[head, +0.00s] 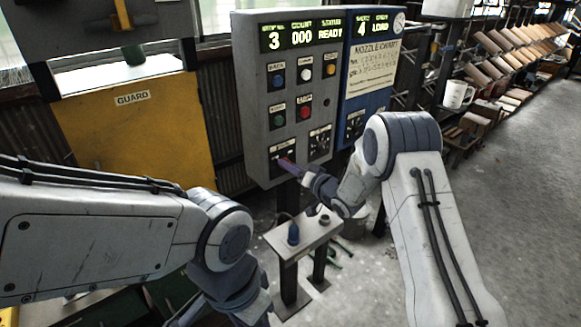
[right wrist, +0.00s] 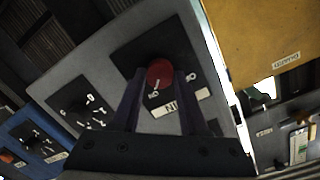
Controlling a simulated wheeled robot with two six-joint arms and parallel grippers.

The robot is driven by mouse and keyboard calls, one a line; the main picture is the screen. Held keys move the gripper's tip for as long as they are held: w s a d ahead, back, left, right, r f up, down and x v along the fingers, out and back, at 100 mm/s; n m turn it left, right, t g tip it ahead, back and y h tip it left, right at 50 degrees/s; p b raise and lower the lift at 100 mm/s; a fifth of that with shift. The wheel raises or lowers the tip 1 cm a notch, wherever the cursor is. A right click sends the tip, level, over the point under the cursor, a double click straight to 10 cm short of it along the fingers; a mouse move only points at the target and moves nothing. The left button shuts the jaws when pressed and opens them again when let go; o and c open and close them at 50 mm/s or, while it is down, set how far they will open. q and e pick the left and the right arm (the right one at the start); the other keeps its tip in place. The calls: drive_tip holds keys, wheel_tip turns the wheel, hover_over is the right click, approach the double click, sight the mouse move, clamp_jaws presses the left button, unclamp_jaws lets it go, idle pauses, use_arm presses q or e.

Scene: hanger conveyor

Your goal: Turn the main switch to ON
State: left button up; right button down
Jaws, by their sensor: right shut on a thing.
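The main switch is a red round knob (right wrist: 160,73) on a dark square plate in the right wrist view, with a white label (right wrist: 172,107) partly hidden below it. In the head view the switch is at the lower left of the grey control panel (head: 255,110), mostly hidden by my right gripper (head: 287,164). In the right wrist view my right gripper (right wrist: 160,75) has one finger on each side of the knob and is shut on it. A white mark shows on the knob, but its exact setting is unclear. My left arm's wrist is low in the head view, its fingers not clear.
The panel display reads 3, 000, READY, above several coloured buttons. Another dark dial (head: 320,142) is right of the main switch. A blue panel (head: 362,104) adjoins it. A small pedestal (head: 303,234) stands below, and a yellow guard (head: 140,130) is left.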

drive_tip(key=shift+c, duration=2.2)
unclamp_jaws()
drive_tip(key=f+b+v, duration=0.1)
drive_tip(key=b+v, duration=0.1)
drive_tip(key=v, duration=0.8)
drive_tip(key=shift+s+d+r+b, duration=0.15)
drive_tip(key=shift+d+r+b, duration=0.15)
drive_tip(key=shift+r, duration=0.25)
drive_tip(key=shift+a, duration=0.1)
